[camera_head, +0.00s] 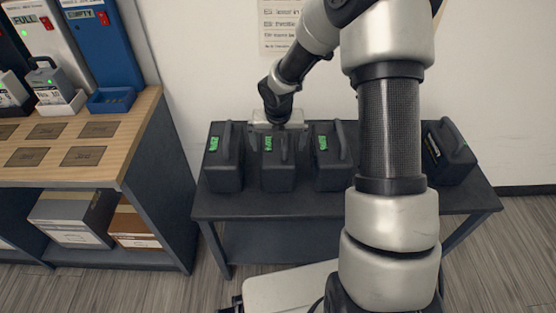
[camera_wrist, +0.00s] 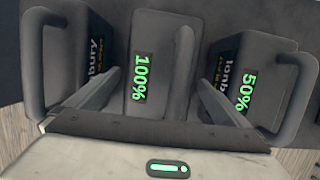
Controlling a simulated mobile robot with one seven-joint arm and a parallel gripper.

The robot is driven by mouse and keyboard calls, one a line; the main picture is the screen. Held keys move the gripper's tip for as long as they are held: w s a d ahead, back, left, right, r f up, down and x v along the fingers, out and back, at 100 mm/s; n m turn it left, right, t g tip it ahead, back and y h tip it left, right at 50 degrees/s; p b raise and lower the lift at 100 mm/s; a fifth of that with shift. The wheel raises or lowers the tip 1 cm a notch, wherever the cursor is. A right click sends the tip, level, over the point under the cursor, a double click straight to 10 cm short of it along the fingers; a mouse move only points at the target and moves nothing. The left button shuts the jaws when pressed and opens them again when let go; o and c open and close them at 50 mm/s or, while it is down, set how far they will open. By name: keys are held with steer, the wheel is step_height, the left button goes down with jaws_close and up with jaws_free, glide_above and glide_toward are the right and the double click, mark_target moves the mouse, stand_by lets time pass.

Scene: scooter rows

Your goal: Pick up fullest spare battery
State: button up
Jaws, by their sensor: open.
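Several dark grey batteries with handles and green displays stand in a row on a dark table (camera_head: 270,206). The battery (camera_head: 278,172) under my gripper (camera_head: 283,142) reads 100% in the wrist view (camera_wrist: 150,110). Its right neighbour in the wrist view (camera_wrist: 262,75) reads 50%. The neighbour on the left in the wrist view (camera_wrist: 75,60) shows no readable charge there. In the head view, a left battery (camera_head: 224,165), a right one (camera_head: 331,165) and a tilted-looking far-right one (camera_head: 449,155) also show. My gripper is open, its fingers on both sides of the 100% battery's handle (camera_wrist: 182,70).
A wooden-topped bench (camera_head: 110,155) with marked dark pads stands at left. Behind it are a FULL cabinet (camera_head: 45,45), a blue EMPTY cabinet (camera_head: 100,45), a blue tray (camera_head: 111,99) and another battery (camera_head: 48,80). Boxes sit on its lower shelf. My arm hides part of the table.

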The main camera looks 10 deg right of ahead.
steer(key=shift+w+f, duration=0.1)
steer(key=shift+f, duration=0.25)
steer(key=shift+r, duration=0.1)
steer(key=c, duration=1.8)
steer(key=shift+w+r, duration=0.1)
steer(key=shift+c, duration=1.4)
